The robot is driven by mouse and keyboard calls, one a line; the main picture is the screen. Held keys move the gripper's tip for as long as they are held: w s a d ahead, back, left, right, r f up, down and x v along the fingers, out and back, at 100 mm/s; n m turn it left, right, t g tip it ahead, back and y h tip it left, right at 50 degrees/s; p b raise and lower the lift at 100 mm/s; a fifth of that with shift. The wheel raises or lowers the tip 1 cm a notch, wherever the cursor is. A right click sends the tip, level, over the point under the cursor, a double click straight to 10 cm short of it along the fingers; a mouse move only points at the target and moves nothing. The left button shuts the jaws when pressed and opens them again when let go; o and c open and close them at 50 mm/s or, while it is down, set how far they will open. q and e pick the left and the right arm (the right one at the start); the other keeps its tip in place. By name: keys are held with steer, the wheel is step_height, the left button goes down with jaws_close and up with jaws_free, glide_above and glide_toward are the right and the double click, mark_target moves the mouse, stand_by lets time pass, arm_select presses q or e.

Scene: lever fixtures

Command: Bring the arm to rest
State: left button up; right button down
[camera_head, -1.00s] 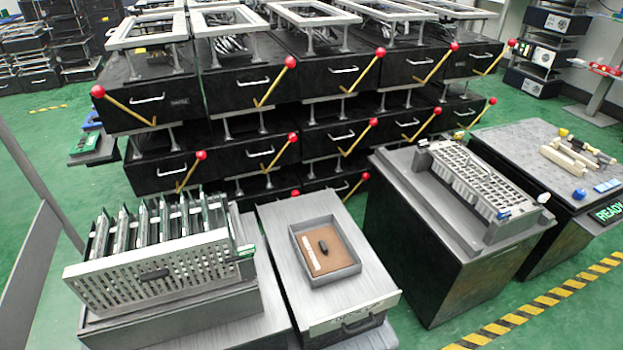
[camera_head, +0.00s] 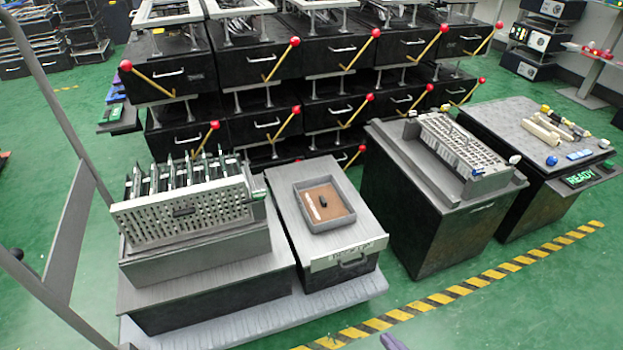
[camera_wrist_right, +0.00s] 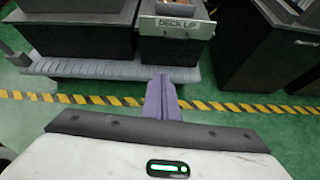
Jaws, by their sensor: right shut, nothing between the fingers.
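My right gripper (camera_wrist_right: 162,98) shows in the right wrist view as two purple-grey fingers pressed together, with nothing between them. It points toward the grey bench ledge and the striped floor line, apart from both. In the head view only a small purple tip of the right gripper (camera_head: 392,343) shows at the bottom edge, over green floor; the rest of that arm is out of frame. My left gripper is not in either view.
A slotted rack (camera_head: 185,213) and a shallow tray (camera_head: 312,227) stand on cabinets ahead. Behind them are black drawer units with red-knobbed yellow levers (camera_head: 282,60). More cabinets stand right. Green floor (camera_head: 480,325) is free beyond the yellow-black stripe (camera_head: 440,298).

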arm_select(q)
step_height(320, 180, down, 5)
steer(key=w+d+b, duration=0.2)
steer(key=b, duration=0.8)
arm_select(e)
steer(key=s+a+f+m+g, duration=0.1)
steer(key=s+a+m, duration=0.15)
steer(key=m, duration=1.55)
steer(key=s+a+m+g, duration=0.15)
steer(key=s+m, duration=0.25)
steer(key=m, duration=1.4)
arm_select(q)
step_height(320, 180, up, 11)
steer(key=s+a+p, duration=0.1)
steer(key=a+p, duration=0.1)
steer(key=p, duration=1.7)
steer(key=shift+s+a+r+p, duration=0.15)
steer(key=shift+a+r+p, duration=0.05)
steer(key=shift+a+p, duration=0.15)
arm_select(e)
step_height(320, 180, up, 12)
steer(key=s+d+h, duration=0.1)
steer(key=d, duration=0.1)
steer(key=shift+s+d+f+m, duration=0.15)
steer(key=shift+s+f+m, duration=0.05)
steer(key=shift+m, duration=0.2)
